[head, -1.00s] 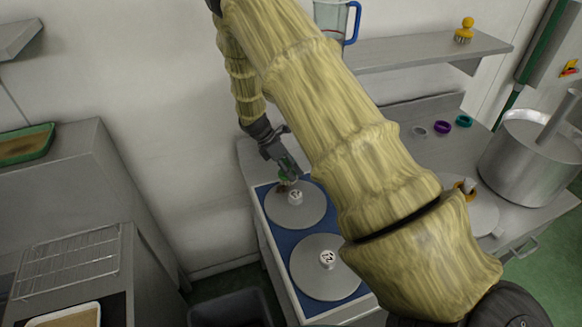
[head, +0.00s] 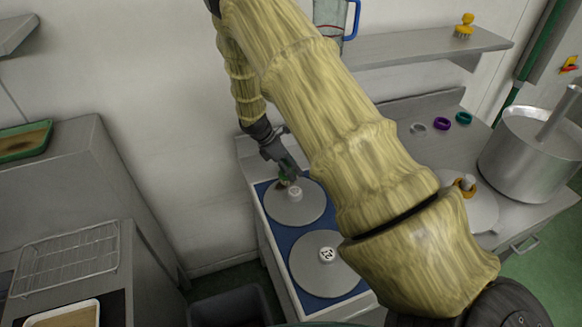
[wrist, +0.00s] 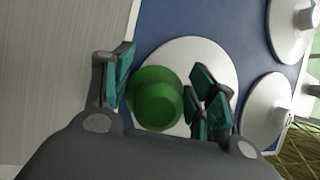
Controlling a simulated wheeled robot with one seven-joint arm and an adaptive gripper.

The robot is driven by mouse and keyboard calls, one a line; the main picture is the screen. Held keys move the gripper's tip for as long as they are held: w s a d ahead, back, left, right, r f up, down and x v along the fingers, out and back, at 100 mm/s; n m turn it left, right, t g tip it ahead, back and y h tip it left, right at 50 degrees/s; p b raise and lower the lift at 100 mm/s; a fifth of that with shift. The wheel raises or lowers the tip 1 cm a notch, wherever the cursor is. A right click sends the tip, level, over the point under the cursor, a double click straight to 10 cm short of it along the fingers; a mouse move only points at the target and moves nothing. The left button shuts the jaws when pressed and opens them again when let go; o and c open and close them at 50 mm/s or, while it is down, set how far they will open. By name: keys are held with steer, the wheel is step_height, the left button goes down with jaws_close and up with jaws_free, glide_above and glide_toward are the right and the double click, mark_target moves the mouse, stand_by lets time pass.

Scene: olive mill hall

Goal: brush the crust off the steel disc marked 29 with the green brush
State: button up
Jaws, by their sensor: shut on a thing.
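My gripper (head: 284,172) is shut on the green brush (wrist: 158,98), whose rounded green top shows between the fingers in the wrist view. The same disc (wrist: 205,55) lies behind the brush in the wrist view. I cannot tell whether the bristles touch it. A second steel disc (head: 318,280) lies nearer on the same blue top. The knob marks are too small to read surely, and I cannot make out any crust.
The blue top (head: 273,236) stands against the wall. To its right, beyond my arm, are another disc (head: 483,210) with an orange ring, a large steel pot (head: 510,165) and small coloured rings. A wire rack (head: 68,262) lies at left. A dark bin (head: 230,308) stands below.

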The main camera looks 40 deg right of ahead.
steer(key=shift+s+a+r+p, duration=0.15)
steer(key=shift+a+p, duration=0.3)
steer(key=shift+a, duration=1.15)
steer(key=shift+s+a+p, duration=0.25)
steer(key=shift+a, duration=0.9)
steer(key=shift+s+a+p, duration=0.2)
steer(key=shift+a+p, duration=0.05)
steer(key=shift+a, duration=0.9)
steer(key=shift+d, duration=0.1)
steer(key=shift+w+d+p, duration=0.1)
steer(key=shift+w+d, duration=0.1)
steer(key=shift+d, duration=1.05)
steer(key=shift+w+d+p, duration=0.1)
steer(key=shift+w+d, duration=0.15)
steer(key=shift+d, duration=1.05)
steer(key=shift+w+d+p, duration=0.1)
steer(key=shift+w+d, duration=0.1)
steer(key=shift+d, duration=1.05)
steer(key=shift+w+a+r+p, duration=0.1)
steer(key=shift+w+r+p, duration=0.1)
steer(key=shift+r+p, duration=0.55)
steer(key=shift+w+d+r+p, duration=0.1)
steer(key=shift+w+r+p, duration=0.2)
steer(key=shift+r, duration=0.9)
steer(key=shift+w+a+r+p, duration=0.15)
steer(key=shift+r+p, duration=0.35)
steer(key=shift+r, duration=0.45)
